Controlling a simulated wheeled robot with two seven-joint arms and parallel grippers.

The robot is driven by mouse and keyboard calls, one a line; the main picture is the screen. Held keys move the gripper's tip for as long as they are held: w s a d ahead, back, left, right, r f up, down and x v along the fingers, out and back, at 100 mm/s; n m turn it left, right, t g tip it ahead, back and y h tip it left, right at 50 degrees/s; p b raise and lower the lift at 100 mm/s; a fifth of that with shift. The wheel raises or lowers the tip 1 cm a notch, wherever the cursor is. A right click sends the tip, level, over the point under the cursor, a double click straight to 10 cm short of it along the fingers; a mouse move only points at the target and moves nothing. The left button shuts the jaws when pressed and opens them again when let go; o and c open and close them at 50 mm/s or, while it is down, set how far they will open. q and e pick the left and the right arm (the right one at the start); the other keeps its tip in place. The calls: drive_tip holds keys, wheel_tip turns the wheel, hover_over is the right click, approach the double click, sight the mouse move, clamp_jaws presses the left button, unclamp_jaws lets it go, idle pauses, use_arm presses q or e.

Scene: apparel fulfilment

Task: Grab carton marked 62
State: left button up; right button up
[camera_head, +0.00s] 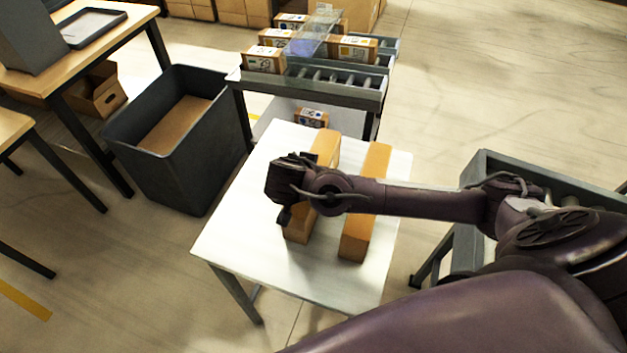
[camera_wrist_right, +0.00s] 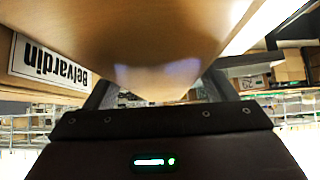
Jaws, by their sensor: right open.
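Two long brown cartons lie on the white table (camera_head: 235,235): the left carton (camera_head: 326,147) and the right carton (camera_head: 358,232). No number is readable on either. My right gripper (camera_head: 284,216) is open over the left side of the left carton, and my arm hides the middle of both. In the right wrist view a brown carton surface (camera_wrist_right: 150,45) fills the upper middle, very close to the gripper. Contact cannot be told. A white label reading "Belvardin" (camera_wrist_right: 48,66) shows upside down on a brown surface at left. My left gripper is out of view.
A roller conveyor (camera_head: 335,88) behind the table holds several labelled cartons (camera_head: 263,60); one small carton (camera_head: 311,117) sits below it. A dark bin (camera_head: 185,150) stands left of the table. Grey metal framework (camera_head: 447,262) is at right. The table's front left is clear.

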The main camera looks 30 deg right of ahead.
drive_tip(key=c, duration=1.7)
clamp_jaws()
drive_tip(key=shift+r, duration=0.15)
